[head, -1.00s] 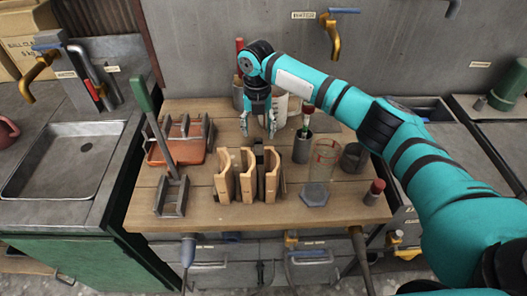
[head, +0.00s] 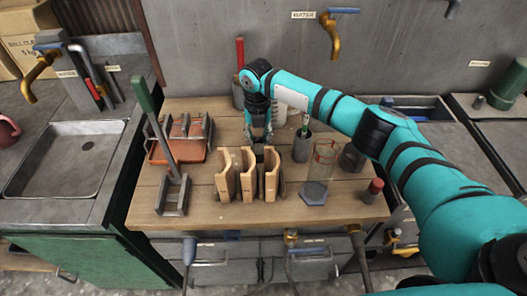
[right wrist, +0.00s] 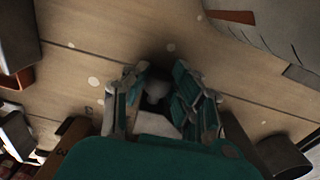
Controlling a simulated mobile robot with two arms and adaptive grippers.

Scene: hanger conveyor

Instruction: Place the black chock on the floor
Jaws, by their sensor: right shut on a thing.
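My right gripper (head: 258,138) is low over the wooden table (head: 210,217), just behind the upright light-wood pieces (head: 248,178). It also shows in the right wrist view (right wrist: 157,84), pointing at the tabletop, its teal and grey fingers shut on a small dark thing (right wrist: 155,93). This thing looks like the black chock, but the fingers and shadow hide most of its shape. In the head view it is too small and covered to make out, and I cannot tell whether it touches the table. My left gripper is not in view.
A grey holder with a green handle (head: 144,95) and an orange tray (head: 170,150) stand left. A dark cup (head: 302,148), glass cylinder (head: 323,165) and red-topped piece (head: 372,190) stand right. Floor (head: 340,283) shows at the bottom, with the sink (head: 65,160) left.

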